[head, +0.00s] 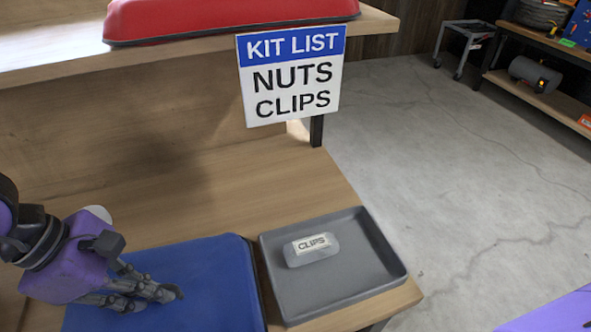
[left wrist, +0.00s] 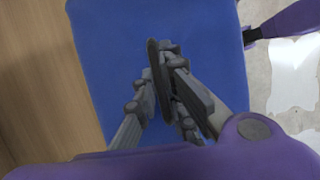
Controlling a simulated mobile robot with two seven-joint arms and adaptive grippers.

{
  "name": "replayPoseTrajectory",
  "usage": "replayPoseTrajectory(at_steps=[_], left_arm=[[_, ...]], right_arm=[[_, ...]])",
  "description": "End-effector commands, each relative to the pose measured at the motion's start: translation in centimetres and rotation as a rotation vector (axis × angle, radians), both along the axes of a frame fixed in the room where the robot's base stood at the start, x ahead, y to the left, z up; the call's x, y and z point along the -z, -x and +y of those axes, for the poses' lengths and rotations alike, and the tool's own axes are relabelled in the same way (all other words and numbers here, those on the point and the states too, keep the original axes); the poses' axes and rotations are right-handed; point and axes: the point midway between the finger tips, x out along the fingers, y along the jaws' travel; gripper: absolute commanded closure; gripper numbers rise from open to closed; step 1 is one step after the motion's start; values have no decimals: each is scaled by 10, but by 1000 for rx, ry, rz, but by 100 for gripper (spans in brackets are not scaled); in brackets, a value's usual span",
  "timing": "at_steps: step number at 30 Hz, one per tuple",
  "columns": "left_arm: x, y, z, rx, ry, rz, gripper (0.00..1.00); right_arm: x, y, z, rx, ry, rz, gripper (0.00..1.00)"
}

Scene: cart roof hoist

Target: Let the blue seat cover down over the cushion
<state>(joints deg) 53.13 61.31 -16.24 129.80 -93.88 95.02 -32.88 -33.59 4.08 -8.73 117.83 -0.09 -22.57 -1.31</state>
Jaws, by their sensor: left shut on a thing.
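The blue seat cover (head: 205,275) is a flat blue sheet or pad with rounded corners at the front of the wooden bench, left of the grey tray. It fills the middle of the left wrist view (left wrist: 110,55). I cannot make out a separate cushion under it. My left gripper (head: 170,294) is over the blue cover, its fingers close together. In the left wrist view the fingers (left wrist: 160,55) meet around a thin dark piece against the blue surface. How the cover is gripped there is partly hidden by the fingers. My right gripper is not in view.
A grey tray (head: 385,285) stands right of the blue cover and holds a pack labelled CLIPS (head: 312,248). A KIT LIST sign (head: 292,75) hangs behind it. A red object (head: 230,18) lies on the upper shelf (head: 50,65). The bench behind the cover is clear.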

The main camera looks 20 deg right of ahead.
Motion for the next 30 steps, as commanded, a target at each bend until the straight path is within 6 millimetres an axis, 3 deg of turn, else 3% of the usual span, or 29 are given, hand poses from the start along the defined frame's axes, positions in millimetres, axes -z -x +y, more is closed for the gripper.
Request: replayPoseTrajectory(at_steps=[24,25,30], left_arm=[[8,1,0,0,0,3,100],[8,1,0,0,0,3,90],[7,1,0,0,0,3,68]], right_arm=[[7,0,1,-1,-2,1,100],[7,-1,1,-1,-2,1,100],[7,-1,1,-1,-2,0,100]])
